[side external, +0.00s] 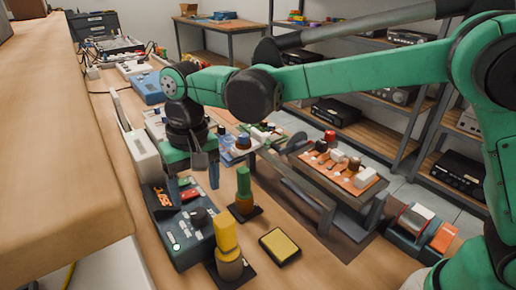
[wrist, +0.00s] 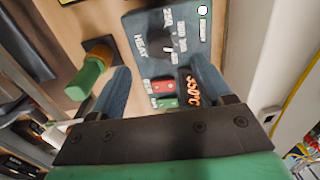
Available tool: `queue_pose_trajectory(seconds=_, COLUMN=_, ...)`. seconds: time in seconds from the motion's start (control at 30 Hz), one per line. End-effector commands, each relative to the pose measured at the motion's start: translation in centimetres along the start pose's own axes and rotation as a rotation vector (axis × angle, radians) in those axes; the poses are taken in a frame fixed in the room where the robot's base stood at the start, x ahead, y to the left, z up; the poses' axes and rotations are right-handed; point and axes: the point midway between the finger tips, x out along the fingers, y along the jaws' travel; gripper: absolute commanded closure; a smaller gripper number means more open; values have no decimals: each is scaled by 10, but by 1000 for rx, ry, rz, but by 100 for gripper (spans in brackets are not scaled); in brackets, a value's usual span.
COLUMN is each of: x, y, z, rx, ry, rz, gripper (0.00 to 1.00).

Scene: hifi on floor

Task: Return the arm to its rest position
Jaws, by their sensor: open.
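My arm is green with black joints and reaches in from the right in the side external view. My gripper (side external: 201,176) hangs pointing down above the workbench, over the far end of a dark control unit (side external: 182,235). In the wrist view my gripper (wrist: 162,76) has its two blue fingers spread wide, with nothing held between them.
A green-topped cylinder (side external: 243,183) and a yellow-topped one (side external: 226,235) stand near the unit, beside a yellow pad (side external: 280,245). An orange board (side external: 345,172) sits in a raised holder. A white box (side external: 142,155) stands left. Shelves (side external: 400,120) stand behind.

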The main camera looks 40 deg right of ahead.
Motion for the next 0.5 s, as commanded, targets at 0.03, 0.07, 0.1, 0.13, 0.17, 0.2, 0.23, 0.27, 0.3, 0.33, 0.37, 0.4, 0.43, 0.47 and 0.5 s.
queue_pose_trajectory(seconds=0.03, x=-1, y=0, z=0, rx=0, ry=0, rz=0, gripper=28)
queue_pose_trajectory(seconds=0.07, x=-1, y=0, z=0, rx=0, ry=0, rz=0, gripper=28)
queue_pose_trajectory(seconds=0.1, x=-1, y=0, z=0, rx=0, ry=0, rz=0, gripper=28)
queue_pose_trajectory(seconds=0.13, x=0, y=0, z=0, rx=0, ry=0, rz=0, gripper=28)
queue_pose_trajectory(seconds=0.17, x=0, y=0, z=0, rx=0, ry=0, rz=0, gripper=28)
queue_pose_trajectory(seconds=0.2, x=0, y=0, z=0, rx=0, ry=0, rz=0, gripper=28)
queue_pose_trajectory(seconds=0.23, x=0, y=0, z=0, rx=0, ry=0, rz=0, gripper=28)
queue_pose_trajectory(seconds=0.27, x=-1, y=1, z=0, rx=0, ry=2, rz=-1, gripper=28)
queue_pose_trajectory(seconds=0.3, x=-2, y=3, z=0, rx=1, ry=6, rz=-3, gripper=28)
queue_pose_trajectory(seconds=0.33, x=-4, y=5, z=0, rx=1, ry=12, rz=-5, gripper=28)
queue_pose_trajectory(seconds=0.37, x=-7, y=9, z=0, rx=1, ry=20, rz=-9, gripper=28)
queue_pose_trajectory(seconds=0.4, x=-11, y=16, z=1, rx=2, ry=35, rz=-14, gripper=28)
queue_pose_trajectory(seconds=0.43, x=-15, y=22, z=2, rx=3, ry=50, rz=-20, gripper=28)
queue_pose_trajectory(seconds=0.47, x=-19, y=30, z=3, rx=2, ry=67, rz=-26, gripper=28)
queue_pose_trajectory(seconds=0.5, x=-26, y=41, z=5, rx=3, ry=95, rz=-34, gripper=28)
